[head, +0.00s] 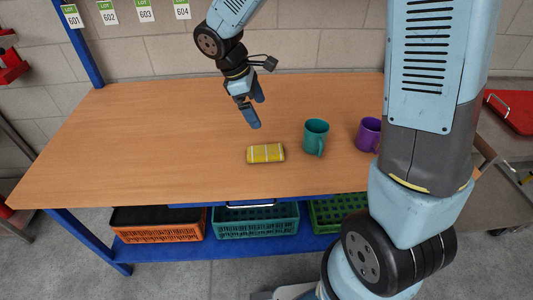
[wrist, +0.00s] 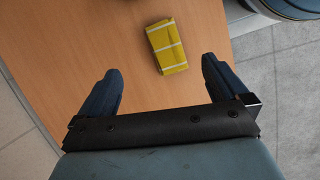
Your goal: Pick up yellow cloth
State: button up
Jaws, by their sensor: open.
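The yellow cloth (head: 265,153) lies folded on the wooden table (head: 150,130), near its front edge, with pale stripes across it. In the wrist view the cloth (wrist: 166,46) lies beyond my fingertips, roughly in line with the gap between them. My gripper (head: 257,112) is above the table, behind the cloth and apart from it. It is open and empty; its two dark fingers (wrist: 160,75) stand well apart in the wrist view.
A teal mug (head: 316,137) stands right of the cloth, and a purple mug (head: 368,134) stands farther right, partly hidden by my arm. Orange (head: 158,233) and green (head: 255,230) crates sit on the shelf below. The table's left side is clear.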

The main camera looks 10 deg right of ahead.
aim_at(264, 150)
jog(key=f, duration=0.5)
jog(key=d+f+n, duration=0.1)
jog(key=f, duration=0.5)
jog(key=d+f+n, duration=0.1)
jog(key=f, duration=0.4)
jog(key=shift+w+f, duration=0.1)
jog(key=shift+f, duration=0.1)
